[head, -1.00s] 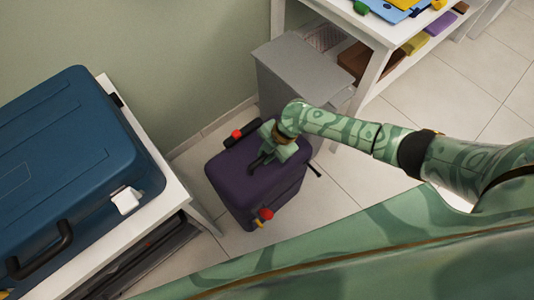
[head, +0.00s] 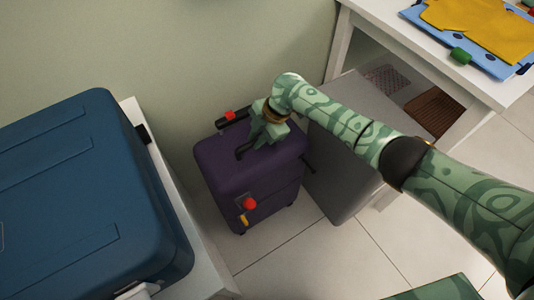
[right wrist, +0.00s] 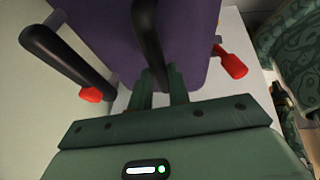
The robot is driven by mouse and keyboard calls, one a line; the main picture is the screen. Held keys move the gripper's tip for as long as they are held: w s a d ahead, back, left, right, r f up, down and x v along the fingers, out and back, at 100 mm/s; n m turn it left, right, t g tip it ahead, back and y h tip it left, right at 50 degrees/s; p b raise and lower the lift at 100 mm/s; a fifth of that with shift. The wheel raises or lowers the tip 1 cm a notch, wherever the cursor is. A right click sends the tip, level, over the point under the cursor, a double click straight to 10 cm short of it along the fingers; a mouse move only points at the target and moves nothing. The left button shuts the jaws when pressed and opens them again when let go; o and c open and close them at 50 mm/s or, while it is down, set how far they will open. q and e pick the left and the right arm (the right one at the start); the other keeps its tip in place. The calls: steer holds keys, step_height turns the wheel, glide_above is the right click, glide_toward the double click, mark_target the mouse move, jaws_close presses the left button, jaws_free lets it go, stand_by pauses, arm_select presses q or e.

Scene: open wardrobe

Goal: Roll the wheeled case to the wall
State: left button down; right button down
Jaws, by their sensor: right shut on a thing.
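The purple wheeled case (head: 222,166) stands upright on the tiled floor, close to the green wall (head: 225,65). I cannot tell whether it touches the wall. Red-tipped parts stick out from its sides. My right gripper (head: 257,139) is above the case's top, shut on its dark handle (head: 243,152). In the right wrist view, the fingers (right wrist: 160,88) close around the black handle (right wrist: 147,35), with the purple case (right wrist: 197,35) beyond. The case's far side and some wheels are hidden. My left gripper is not in view.
A blue suitcase (head: 80,190) lies on a white bench (head: 205,270) at left. A white shelf table (head: 395,45) holds folders at upper right. Floor in front (head: 300,255) is clear.

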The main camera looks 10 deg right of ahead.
steer(key=shift+w+a+f+b, duration=0.15)
steer(key=shift+w+b, duration=0.05)
steer(key=shift+w, duration=0.2)
steer(key=shift+w+a+f+b, duration=0.1)
steer(key=shift+w+a+b, duration=0.1)
steer(key=shift+w, duration=0.15)
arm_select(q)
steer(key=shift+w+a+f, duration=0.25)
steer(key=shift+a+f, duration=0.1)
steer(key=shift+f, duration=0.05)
arm_select(e)
steer(key=shift+w+r, duration=0.15)
steer(key=shift+r, duration=0.2)
steer(key=c, duration=1.5)
jaws_free()
steer(key=shift+o, duration=0.9)
steer(key=shift+w+a+f, duration=0.1)
steer(key=shift+w, duration=0.05)
